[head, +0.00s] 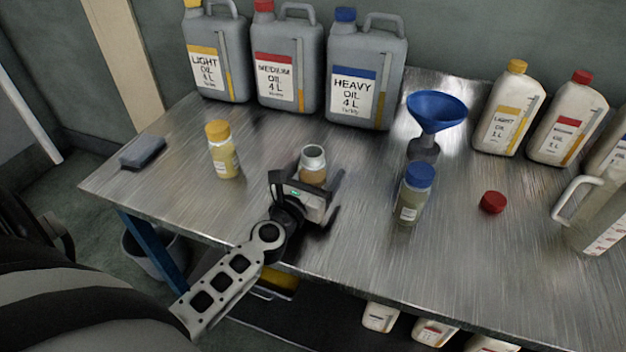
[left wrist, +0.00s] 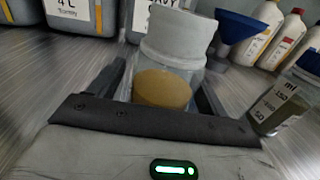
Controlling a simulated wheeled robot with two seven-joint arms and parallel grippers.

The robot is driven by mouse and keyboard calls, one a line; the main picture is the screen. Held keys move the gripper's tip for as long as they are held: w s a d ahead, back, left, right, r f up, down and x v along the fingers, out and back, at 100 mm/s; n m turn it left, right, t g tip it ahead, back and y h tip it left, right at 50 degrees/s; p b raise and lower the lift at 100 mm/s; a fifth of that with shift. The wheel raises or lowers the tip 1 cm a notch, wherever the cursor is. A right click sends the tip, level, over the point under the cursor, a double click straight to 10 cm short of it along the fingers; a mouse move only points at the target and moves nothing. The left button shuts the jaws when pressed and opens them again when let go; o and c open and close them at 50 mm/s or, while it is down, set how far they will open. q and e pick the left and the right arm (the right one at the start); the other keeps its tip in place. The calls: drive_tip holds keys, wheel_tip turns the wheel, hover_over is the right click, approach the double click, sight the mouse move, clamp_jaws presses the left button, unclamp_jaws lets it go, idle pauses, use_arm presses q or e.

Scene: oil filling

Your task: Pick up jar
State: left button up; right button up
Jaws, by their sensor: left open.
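An open jar (head: 313,158) without a lid stands upright on the metal table, with amber oil in its lower part. In the left wrist view the jar (left wrist: 172,60) is between the two fingers, its pale neck at the top and the oil below. My left gripper (head: 323,182) is open, with one finger on each side of the jar; whether the fingers touch it I cannot tell. The gripper body hides the jar's lower front in the head view. My right gripper is not in view.
A yellow-capped jar (head: 223,150) stands left, a blue-capped jar (head: 413,195) right. A red cap (head: 492,202) lies farther right. A blue funnel (head: 437,110) stands behind. Large oil cans (head: 288,70) line the back; smaller bottles (head: 502,115) and a measuring jug (head: 595,215) are right.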

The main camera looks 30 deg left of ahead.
use_arm(q)
drive_tip(key=shift+w, duration=0.1)
drive_tip(key=shift+c, duration=0.4)
drive_tip(key=c, duration=1)
drive_tip(key=shift+c, duration=0.5)
drive_tip(key=shift+r, duration=0.2)
